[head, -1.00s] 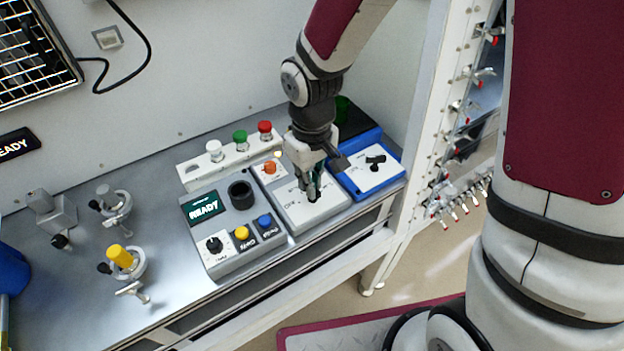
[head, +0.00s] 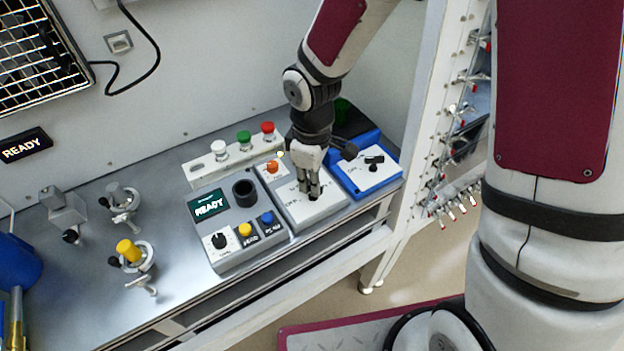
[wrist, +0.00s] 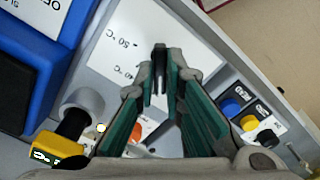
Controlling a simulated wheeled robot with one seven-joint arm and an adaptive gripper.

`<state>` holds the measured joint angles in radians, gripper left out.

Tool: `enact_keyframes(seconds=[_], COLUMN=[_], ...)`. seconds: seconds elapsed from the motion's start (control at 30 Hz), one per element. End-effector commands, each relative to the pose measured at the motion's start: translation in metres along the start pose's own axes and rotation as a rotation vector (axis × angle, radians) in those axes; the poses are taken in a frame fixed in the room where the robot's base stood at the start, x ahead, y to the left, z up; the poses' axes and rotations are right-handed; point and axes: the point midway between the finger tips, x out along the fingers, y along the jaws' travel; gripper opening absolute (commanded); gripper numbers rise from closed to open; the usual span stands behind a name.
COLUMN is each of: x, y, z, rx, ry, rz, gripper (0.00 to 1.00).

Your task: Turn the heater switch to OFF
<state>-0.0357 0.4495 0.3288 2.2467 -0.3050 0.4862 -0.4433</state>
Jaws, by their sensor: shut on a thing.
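The heater switch is a small black knob (wrist: 160,62) on a white label plate (wrist: 120,50) marked 40 °C and 50 °C in the wrist view. It sits on the grey box (head: 325,207) in the middle right of the bench in the head view, where "OFF" shows faintly at the label's left. My gripper (head: 311,192) points down onto this box. In the wrist view its green-lined fingers (wrist: 159,88) are shut on the knob. The fingers hide most of the knob in the head view, so its exact pointing is hard to read.
A blue box (head: 370,178) with its own black knob stands close on the right. A grey READY panel (head: 232,262) with a knob and yellow and blue buttons stands left. Behind are white, green and red buttons (head: 244,137). Clamps stand further left.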

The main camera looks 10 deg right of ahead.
Motion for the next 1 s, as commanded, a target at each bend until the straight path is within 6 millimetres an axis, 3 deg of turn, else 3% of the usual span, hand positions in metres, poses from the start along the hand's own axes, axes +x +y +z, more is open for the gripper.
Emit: enact_keyframes(seconds=[0.37,0.4,0.47,0.8,1.0], x=[-0.001,-0.001,-0.001,-0.002,-0.027], y=[0.0,0.0,0.0,0.0,0.001], z=[-0.001,-0.001,-0.001,0.0,-0.001], rx=[-0.004,-0.003,-0.003,-0.002,-0.001], ry=[0.002,0.002,0.002,0.001,0.004], rz=[0.001,0.002,0.001,0.001,0.005], gripper=[0.0,0.19,0.3,0.3,0.3])
